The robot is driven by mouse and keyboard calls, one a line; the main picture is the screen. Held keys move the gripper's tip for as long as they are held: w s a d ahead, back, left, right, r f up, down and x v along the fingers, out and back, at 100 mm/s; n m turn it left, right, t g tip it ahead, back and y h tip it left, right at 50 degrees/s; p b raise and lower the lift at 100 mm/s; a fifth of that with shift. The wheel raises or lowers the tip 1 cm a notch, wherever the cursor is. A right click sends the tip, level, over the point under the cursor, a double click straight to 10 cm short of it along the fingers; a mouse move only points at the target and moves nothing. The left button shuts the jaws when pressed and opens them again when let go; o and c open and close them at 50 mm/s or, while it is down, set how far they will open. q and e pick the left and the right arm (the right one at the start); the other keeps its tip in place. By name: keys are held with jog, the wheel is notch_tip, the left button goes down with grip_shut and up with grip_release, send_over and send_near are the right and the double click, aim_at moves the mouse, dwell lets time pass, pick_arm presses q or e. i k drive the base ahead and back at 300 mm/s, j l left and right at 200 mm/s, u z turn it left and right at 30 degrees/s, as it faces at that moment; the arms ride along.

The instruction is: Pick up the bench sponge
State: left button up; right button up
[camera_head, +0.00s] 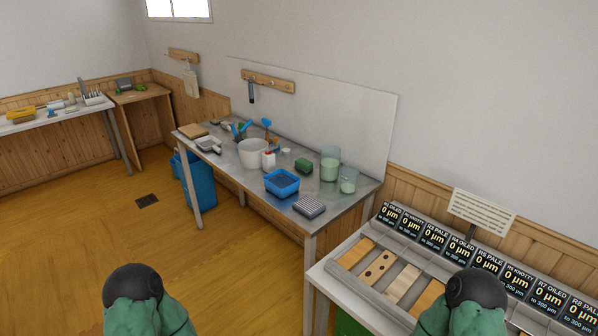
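A green block (303,166) that looks like a sponge lies on the grey metal bench (228,173) along the back wall. It is right of the white bucket (253,153), behind the blue tub (282,183) and left of the large glass jar (330,163). Nothing is touching it from my side. A yellow item (20,115) on the far left bench is too small to identify. Green and black parts of my two arms show at the bottom edge. Neither gripper shows, and both arms are well short of the metal bench.
A smaller jar (348,181) and a grey rack (309,206) stand on the metal bench's right end. A white table (365,302) with wooden samples and displays (433,236) is close at right. A blue bin (199,182) stands below the bench. Open wooden floor (110,240) lies ahead left.

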aim_at(305, 166)
jog(key=i+j+z, duration=0.1)
jog(key=z, duration=0.35)
jog(key=j+z, duration=0.15)
jog(key=z, duration=0.35)
jog(key=i+j+z, duration=0.1)
jog(key=z, duration=0.35)
jog(key=j+z, duration=0.2)
jog(key=z, duration=0.3)
jog(key=j+z, duration=0.15)
jog(key=j, duration=0.25)
jog(key=k+j+z, duration=0.2)
jog(key=j, duration=0.2)
jog(key=j+z, duration=0.15)
jog(key=j, duration=0.3)
jog(key=k+j+z, duration=0.2)
jog(key=j, duration=0.15)
jog(key=k+j+z, duration=0.15)
jog(key=j, duration=0.25)
jog(key=k+j+z, duration=0.2)
jog(key=j, duration=0.15)
jog(key=k+j+z, duration=0.15)
jog(key=j, duration=0.2)
